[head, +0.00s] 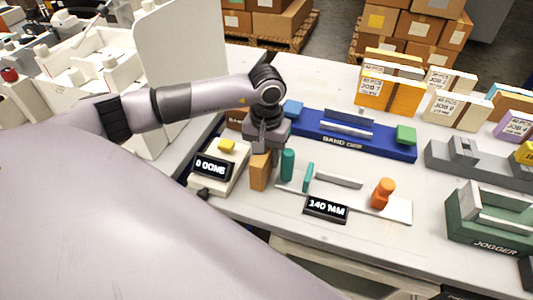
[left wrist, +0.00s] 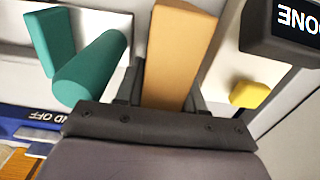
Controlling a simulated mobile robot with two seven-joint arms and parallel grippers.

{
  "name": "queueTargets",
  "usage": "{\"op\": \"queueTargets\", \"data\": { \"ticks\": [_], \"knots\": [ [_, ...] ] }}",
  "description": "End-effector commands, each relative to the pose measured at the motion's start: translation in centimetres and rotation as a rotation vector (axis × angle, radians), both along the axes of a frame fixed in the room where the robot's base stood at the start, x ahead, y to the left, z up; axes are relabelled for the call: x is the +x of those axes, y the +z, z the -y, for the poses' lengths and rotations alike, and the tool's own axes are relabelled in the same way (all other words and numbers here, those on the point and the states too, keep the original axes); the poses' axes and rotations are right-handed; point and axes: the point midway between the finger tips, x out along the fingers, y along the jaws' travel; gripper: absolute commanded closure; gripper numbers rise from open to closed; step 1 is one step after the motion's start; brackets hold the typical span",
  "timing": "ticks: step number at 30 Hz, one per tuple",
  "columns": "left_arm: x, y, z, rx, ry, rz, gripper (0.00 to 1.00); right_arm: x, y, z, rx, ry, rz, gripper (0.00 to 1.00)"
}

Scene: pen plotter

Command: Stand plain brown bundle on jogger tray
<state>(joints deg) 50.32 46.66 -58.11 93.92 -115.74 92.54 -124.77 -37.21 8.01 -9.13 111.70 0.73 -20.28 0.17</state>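The plain brown bundle (head: 260,171) is an upright tan block below my left gripper (head: 264,150), between the counter box and a teal post. In the left wrist view the brown bundle (left wrist: 180,50) lies between the two fingers of my left gripper (left wrist: 165,95), which look closed against its sides. I cannot tell whether its lower end touches the surface below. The green jogger (head: 488,228), with a grey tray (head: 500,207) on top, stands at the right edge. The tray looks empty. My right gripper is not in view.
A counter box with a "DONE" display (head: 212,167) is just left of the bundle. A teal post (head: 288,165), a "140 MM" display (head: 326,209) and an orange knob (head: 382,193) are to its right. The blue "BAND OFF" unit (head: 395,148) lies behind. Labelled bundles (head: 388,92) stand farther back.

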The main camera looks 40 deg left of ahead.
Motion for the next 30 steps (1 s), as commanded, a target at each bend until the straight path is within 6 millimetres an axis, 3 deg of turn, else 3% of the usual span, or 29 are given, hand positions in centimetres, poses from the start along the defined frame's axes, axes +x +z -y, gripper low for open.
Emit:
{"op": "queueTargets", "data": {
  "ticks": [14,30],
  "knots": [
    [0.0,0.7,0.0,-0.001,0.000,0.001,0.51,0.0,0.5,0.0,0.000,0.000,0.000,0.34],
    [0.1,11.0,0.0,0.000,0.000,0.003,0.51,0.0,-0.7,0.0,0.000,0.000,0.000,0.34]
  ]
}}
